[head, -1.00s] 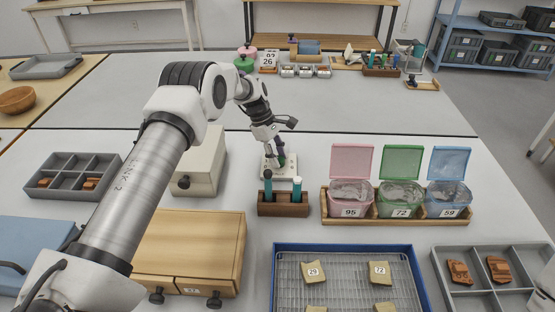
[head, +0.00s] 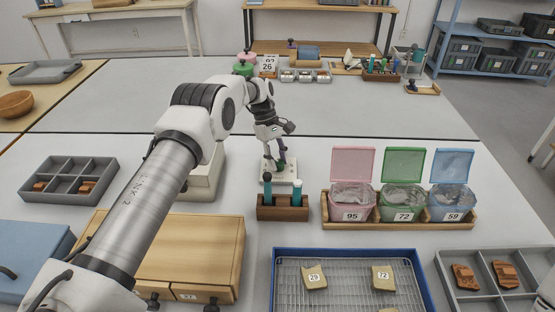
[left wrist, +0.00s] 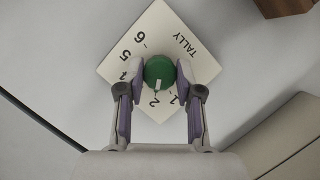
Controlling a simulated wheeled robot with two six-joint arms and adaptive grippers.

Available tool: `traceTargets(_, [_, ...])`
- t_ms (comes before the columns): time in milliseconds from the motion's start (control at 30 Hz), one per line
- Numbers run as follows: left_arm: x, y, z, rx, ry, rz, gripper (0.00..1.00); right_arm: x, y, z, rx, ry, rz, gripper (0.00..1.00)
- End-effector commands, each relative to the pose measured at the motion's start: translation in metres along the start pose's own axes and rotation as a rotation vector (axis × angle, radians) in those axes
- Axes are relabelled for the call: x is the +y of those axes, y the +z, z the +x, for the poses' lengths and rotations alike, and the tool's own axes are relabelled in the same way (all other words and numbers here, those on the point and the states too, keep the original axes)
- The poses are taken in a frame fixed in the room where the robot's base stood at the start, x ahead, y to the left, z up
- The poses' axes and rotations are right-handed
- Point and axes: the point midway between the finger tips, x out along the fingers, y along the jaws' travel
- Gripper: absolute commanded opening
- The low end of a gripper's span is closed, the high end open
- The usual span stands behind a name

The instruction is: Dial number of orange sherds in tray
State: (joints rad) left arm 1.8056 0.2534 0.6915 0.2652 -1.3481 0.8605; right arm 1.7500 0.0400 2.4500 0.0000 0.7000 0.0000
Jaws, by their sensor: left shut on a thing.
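The tally dial is a white plate (left wrist: 125,50) marked TALLY with numbers around a green knob (left wrist: 158,70). In the left wrist view the knob's white mark points close to the 2. My left gripper (left wrist: 160,82) is shut on the knob, one finger on each side. In the head view the gripper (head: 274,160) comes down on the plate (head: 283,174) from behind. Orange-brown sherds (head: 465,277) (head: 505,273) lie in a grey divided tray (head: 441,268) at the right. Another grey divided tray (head: 70,160) at the left holds orange-brown pieces (head: 86,187). My right gripper is not visible.
A wooden holder (head: 283,212) with teal-bodied tools stands just in front of the dial. Pink, green and blue lidded bins (head: 402,200) are to its right. A blue-rimmed rack (head: 345,249) holds tan numbered sherds. A wooden drawer box (head: 190,245) lies under my left arm.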

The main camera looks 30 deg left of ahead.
Motion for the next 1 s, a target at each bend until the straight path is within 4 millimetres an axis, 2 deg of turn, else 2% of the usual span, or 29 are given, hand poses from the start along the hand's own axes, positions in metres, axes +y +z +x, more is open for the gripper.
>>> traceTargets(67, [-0.001,0.0,0.003,-0.003,-0.006,-0.002,0.0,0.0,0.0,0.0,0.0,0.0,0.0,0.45])
traceTargets(100, [-0.001,0.0,0.003,-0.003,-0.006,-0.002,0.49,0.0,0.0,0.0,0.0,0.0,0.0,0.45])
traceTargets(133, [-0.001,0.0,0.003,-0.003,-0.006,-0.002,0.6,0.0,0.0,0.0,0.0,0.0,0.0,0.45])
traceTargets(467, [0.0,0.0,-0.001,-0.001,-0.001,-0.001,0.6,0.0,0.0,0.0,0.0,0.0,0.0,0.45])
traceTargets(567, [0.0,-0.001,-0.013,0.001,0.001,0.0,0.6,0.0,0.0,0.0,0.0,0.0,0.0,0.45])
traceTargets(800, [0.001,-0.001,-0.06,0.0,-0.001,-0.001,0.6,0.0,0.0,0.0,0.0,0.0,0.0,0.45])
traceTargets(1000, [0.0,-0.001,-0.073,-0.002,-0.004,-0.002,0.6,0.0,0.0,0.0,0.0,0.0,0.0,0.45])
